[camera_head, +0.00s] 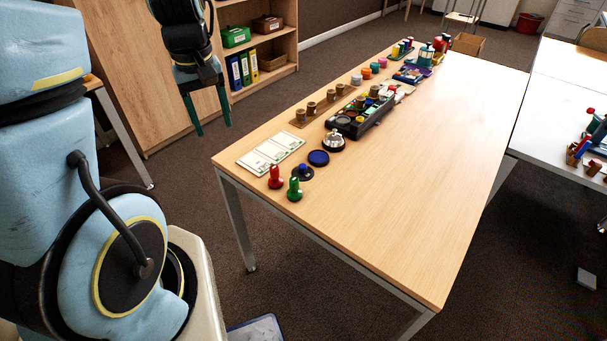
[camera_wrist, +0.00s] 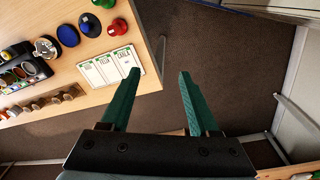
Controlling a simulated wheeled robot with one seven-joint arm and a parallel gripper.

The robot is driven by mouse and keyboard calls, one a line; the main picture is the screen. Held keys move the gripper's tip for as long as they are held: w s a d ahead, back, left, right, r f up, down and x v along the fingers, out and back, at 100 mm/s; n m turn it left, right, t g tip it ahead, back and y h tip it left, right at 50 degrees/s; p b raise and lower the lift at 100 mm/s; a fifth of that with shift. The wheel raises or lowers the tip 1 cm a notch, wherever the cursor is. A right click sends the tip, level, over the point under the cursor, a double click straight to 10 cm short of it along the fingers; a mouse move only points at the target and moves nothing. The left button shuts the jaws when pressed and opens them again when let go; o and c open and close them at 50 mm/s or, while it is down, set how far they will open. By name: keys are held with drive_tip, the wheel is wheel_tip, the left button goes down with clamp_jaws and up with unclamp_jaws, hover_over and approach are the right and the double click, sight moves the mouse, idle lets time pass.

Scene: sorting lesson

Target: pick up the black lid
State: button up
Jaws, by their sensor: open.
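The black lid (camera_head: 303,173), a round dark disc with a blue knob on top, lies on the wooden table (camera_head: 420,180) near its front left corner. It also shows in the wrist view (camera_wrist: 90,28) at the upper left. A blue disc with a dark rim (camera_head: 318,158) lies just behind it. My gripper (camera_head: 213,129) has two green fingers, apart and empty, pointing down. It hangs beyond the table's left edge, over the floor and away from the lid.
A red peg (camera_head: 275,178) and a green peg (camera_head: 294,190) stand close to the lid. The table's right part is clear. A shelf (camera_head: 277,72) stands behind my gripper.

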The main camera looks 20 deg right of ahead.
drive_tip(key=w+d+f+n+b, duration=0.1)
drive_tip(key=d+f, duration=0.2)
drive_tip(key=d, duration=0.3)
drive_tip(key=d+f+n+b, duration=0.1)
drive_tip(key=d+f+b, duration=0.15)
drive_tip(key=d, duration=0.45)
approach(303, 166)
drive_tip(key=f, duration=0.1)
drive_tip(key=d+f, duration=0.1)
drive_tip(key=f, duration=0.1)
drive_tip(key=shift+d+f+n+t+y+b, duration=0.1)
drive_tip(key=shift+f+n+t+y+b, duration=0.05)
drive_tip(key=shift+n+t+y+b, duration=0.2)
drive_tip(key=shift+w+a+f+p, duration=0.1)
drive_tip(key=shift+a+f, duration=0.05)
drive_tip(key=shift+f, duration=0.75)
drive_tip(key=shift+w+a+f+p, duration=0.1)
drive_tip(key=shift+a+f, duration=0.05)
drive_tip(key=shift+f, duration=0.7)
drive_tip(key=shift+a+f+p, duration=0.1)
drive_tip(key=shift+a+f, duration=0.05)
drive_tip(key=shift+f, duration=0.75)
clamp_jaws()
